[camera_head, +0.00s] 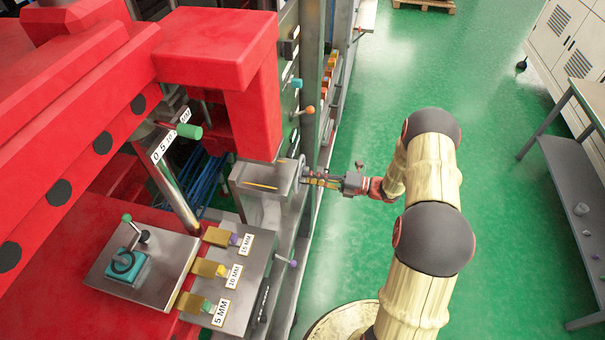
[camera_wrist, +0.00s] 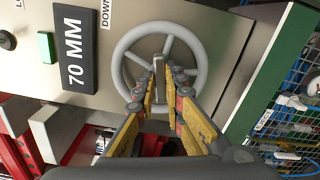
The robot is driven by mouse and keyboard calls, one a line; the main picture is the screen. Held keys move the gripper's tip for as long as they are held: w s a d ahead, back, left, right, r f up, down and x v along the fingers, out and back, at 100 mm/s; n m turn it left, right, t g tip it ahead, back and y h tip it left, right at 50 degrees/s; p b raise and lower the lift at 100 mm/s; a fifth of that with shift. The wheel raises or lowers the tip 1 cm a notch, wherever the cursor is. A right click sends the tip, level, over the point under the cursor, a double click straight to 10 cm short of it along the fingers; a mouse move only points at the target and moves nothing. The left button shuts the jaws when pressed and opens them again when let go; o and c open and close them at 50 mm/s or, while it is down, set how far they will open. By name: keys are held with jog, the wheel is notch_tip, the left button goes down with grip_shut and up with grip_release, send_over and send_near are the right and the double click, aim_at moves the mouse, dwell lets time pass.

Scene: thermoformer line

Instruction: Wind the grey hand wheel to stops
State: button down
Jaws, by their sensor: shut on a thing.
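The grey hand wheel (camera_wrist: 198,42) fills the upper middle of the wrist view, a light grey ring with spokes on a pale machine panel. In the head view my gripper (camera_head: 308,180) meets the side of the grey metal housing, and the wheel (camera_head: 302,166) shows there only as a thin edge. The finger contact is too small to see there.
A black "70 MM" plate (camera_wrist: 75,48) and a green button (camera_wrist: 46,47) sit left of the wheel. A green-framed mesh guard (camera_wrist: 270,75) stands at its right. The red press (camera_head: 220,50) rises beside the housing. Open green floor (camera_head: 440,70) lies to the right.

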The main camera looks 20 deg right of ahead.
jog(key=shift+m+p, duration=1.3)
jog(key=shift+p, duration=0.05)
jog(key=shift+r+m+p, duration=0.1)
jog(key=shift+m+p, duration=0.55)
jog(key=shift+m, duration=0.05)
jog(key=c, duration=2.1)
grip_release()
jog(key=shift+m, duration=0.3)
jog(key=o, duration=0.5)
jog(key=shift+o, duration=0.2)
jog(key=v, duration=1.2)
